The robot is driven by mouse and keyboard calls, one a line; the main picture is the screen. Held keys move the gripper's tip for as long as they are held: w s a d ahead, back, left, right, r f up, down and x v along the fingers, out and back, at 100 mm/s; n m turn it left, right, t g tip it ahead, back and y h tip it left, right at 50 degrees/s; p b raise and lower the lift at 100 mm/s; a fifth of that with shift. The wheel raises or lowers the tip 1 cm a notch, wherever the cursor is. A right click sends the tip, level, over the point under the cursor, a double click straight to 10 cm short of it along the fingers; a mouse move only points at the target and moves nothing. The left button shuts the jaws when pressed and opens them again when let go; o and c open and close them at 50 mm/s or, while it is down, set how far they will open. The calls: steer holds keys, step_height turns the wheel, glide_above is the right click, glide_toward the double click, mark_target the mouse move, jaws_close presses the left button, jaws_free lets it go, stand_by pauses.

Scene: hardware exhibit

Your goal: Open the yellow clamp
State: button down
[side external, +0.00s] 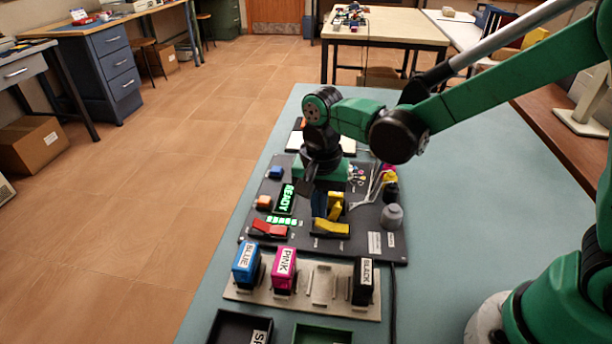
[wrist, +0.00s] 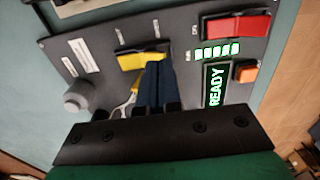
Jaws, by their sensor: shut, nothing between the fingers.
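The yellow clamp (side external: 331,229) sits on the dark panel, with a flat yellow part in front and an upright yellow part (side external: 336,205) just behind it. In the wrist view the flat yellow part (wrist: 130,61) lies at the fingertips, and a small piece of yellow and pale metal shows left of the fingers. My gripper (wrist: 155,63) is shut and empty, its dark blue fingers pressed together and pointing down at the clamp. The fingers overlap part of the clamp, so I cannot tell whether they touch it. In the side view my gripper (side external: 319,210) is partly hidden behind its own body.
The dark panel (side external: 255,240) also carries a red switch (side external: 269,229), a lit READY display (side external: 286,198), an orange button (side external: 263,202) and a grey knob (side external: 391,217). Blue (side external: 246,264), pink (side external: 284,271) and black (side external: 363,281) cartridges stand in front. The blue-green tabletop is clear at right.

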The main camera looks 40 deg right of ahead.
mark_target(319, 224)
steer(key=shift+f, duration=1.3)
steer(key=shift+r, duration=3.5)
steer(key=shift+s+d+r, duration=0.15)
steer(key=shift+d+r, duration=0.05)
steer(key=shift+r, duration=0.05)
steer(key=s+d+r+n+t, duration=0.3)
steer(key=s+d+n+t, duration=0.2)
steer(key=d+n+t, duration=0.2)
steer(key=shift+s+d+r+n, duration=0.35)
steer(key=shift+s+d+n, duration=0.1)
steer(key=shift+n, duration=0.55)
